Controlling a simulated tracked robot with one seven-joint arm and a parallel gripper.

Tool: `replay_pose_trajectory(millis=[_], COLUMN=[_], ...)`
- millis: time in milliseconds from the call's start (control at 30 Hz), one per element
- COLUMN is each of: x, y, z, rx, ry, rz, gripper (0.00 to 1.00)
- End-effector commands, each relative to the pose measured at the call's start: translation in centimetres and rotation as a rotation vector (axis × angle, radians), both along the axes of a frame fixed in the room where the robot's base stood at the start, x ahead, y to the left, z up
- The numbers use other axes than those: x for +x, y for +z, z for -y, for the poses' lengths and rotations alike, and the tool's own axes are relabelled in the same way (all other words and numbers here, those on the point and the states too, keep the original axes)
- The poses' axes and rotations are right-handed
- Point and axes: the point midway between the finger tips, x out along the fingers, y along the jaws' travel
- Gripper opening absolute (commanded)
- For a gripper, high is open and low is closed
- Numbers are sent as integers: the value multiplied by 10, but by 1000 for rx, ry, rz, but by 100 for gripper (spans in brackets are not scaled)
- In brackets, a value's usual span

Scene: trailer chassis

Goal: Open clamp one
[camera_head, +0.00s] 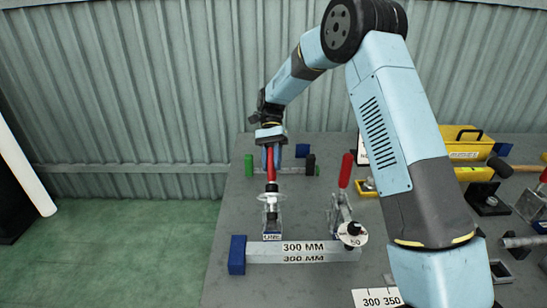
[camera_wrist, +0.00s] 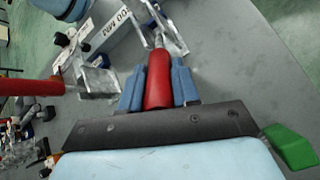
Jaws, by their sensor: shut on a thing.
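A toggle clamp (camera_head: 271,212) with a red handle (camera_head: 271,172) stands left of centre on the bench, a small label on its base too small to read surely. My gripper (camera_head: 271,158) is above it, its blue fingers shut on either side of the handle. In the wrist view my gripper (camera_wrist: 158,85) has the red handle (camera_wrist: 158,80) between its fingers. The handle stands roughly upright in the head view. A second clamp (camera_head: 345,215) with its own red handle (camera_head: 345,170) stands to the right; that handle also shows in the wrist view (camera_wrist: 30,87).
A 300 MM bar (camera_head: 303,252) with a blue end block (camera_head: 237,255) lies in front of the clamps. A green-ended piece (camera_head: 249,165) lies behind. A yellow toolbox (camera_head: 465,140) and several tools crowd the right. Corrugated wall (camera_head: 150,80) stands behind the bench.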

Motion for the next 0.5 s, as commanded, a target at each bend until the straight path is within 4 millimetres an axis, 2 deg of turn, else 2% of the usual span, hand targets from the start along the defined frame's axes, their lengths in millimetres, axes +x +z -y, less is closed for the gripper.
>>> replay_pose_trajectory(millis=[267,500], x=[6,9], y=[-12,-14], z=[2,4], rx=[-5,-5], ry=[-6,-9], rz=[-104,-137], gripper=[0,0])
